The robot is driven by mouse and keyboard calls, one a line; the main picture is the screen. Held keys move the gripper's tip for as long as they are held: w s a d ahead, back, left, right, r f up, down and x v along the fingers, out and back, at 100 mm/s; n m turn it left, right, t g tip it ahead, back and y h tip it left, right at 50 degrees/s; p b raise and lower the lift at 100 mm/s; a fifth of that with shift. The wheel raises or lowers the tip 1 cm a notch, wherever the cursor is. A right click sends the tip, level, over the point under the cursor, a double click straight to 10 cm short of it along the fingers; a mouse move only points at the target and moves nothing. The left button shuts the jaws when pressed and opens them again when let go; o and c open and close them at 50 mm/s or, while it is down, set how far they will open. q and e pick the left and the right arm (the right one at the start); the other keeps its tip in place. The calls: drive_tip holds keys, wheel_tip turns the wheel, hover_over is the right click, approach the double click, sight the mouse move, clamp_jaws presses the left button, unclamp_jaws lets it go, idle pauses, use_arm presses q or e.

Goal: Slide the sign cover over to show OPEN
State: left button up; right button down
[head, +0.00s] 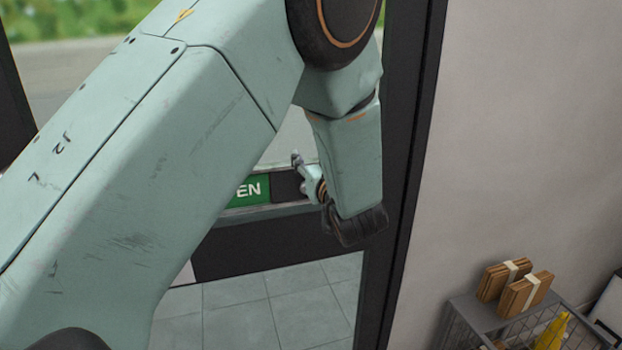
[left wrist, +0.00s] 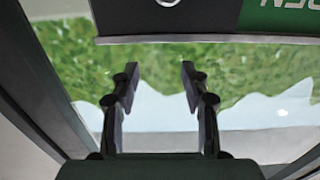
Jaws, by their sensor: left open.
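The sign is a strip on the glass door. Its green panel (head: 250,190) shows the white letters "EN" in the head view; my arm hides the part to the left. The dark sign cover (head: 287,187) sits just right of the green. In the left wrist view, the cover (left wrist: 205,18) has a pale round knob (left wrist: 168,2) at the top edge, and the green panel (left wrist: 285,15) is beside it. My left gripper (head: 298,164) is at the cover's right part, partly hidden by its wrist. Its open, empty fingers (left wrist: 159,72) point at the sign, apart from the knob.
A dark door frame (head: 408,150) stands right of the sign, with a pale wall (head: 530,120) beyond. A wire basket (head: 480,315) with brown packets (head: 525,292) and a yellow item (head: 552,332) is at lower right. Tiled floor shows below.

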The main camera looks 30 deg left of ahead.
use_arm(q)
wheel_tip(320, 180, up, 2)
drive_tip(key=shift+a+r, duration=0.15)
drive_tip(key=shift+r, duration=0.1)
idle(0.5)
